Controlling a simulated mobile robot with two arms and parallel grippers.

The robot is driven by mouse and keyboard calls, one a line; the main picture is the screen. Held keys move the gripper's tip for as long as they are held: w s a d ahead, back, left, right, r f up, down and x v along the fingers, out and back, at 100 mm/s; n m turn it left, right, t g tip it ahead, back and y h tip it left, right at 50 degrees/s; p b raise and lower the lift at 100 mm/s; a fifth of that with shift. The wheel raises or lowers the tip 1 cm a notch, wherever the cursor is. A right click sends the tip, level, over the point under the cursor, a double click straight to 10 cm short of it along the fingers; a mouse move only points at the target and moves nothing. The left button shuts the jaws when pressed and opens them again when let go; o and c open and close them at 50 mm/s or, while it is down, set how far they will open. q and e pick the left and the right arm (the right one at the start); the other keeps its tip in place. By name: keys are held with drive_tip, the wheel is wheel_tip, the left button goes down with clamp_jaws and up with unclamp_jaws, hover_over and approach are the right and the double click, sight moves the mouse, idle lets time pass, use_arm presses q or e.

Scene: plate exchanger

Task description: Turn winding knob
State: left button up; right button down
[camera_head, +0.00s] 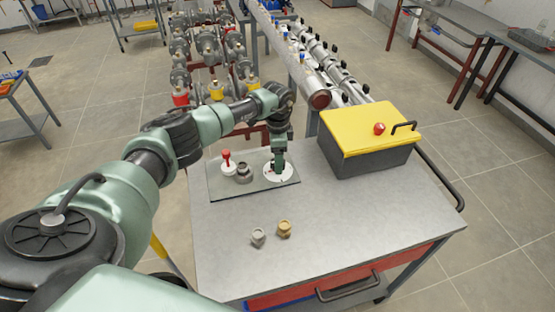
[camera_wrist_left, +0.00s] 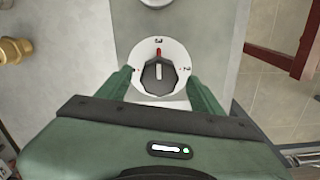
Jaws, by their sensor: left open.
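The winding knob (camera_wrist_left: 158,75) is a dark, ridged knob with a pale pointer line, set in the middle of a white round dial (camera_wrist_left: 158,50) with markings. A red mark sits at the dial's top, beside the knob. In the head view the dial (camera_head: 290,172) lies on a grey plate on the cart, and my gripper hides most of the knob. My left gripper (camera_wrist_left: 159,82) points down over the dial, with its green fingers apart on either side of the knob. I cannot tell whether they touch it. My right gripper is not in view.
The grey plate (camera_head: 222,186) also carries a red-handled valve (camera_head: 227,160) and a grey metal fitting (camera_head: 244,174). Two loose fittings, grey (camera_head: 258,237) and brass (camera_head: 284,229), lie nearer on the cart top (camera_head: 350,215). A yellow-lidded box (camera_head: 372,130) stands right of the dial.

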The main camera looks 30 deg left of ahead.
use_arm(q)
wheel_tip(320, 180, up, 7)
drive_tip(key=shift+f+b, duration=0.1)
drive_tip(key=shift+b, duration=0.6)
drive_tip(key=shift+f, duration=0.1)
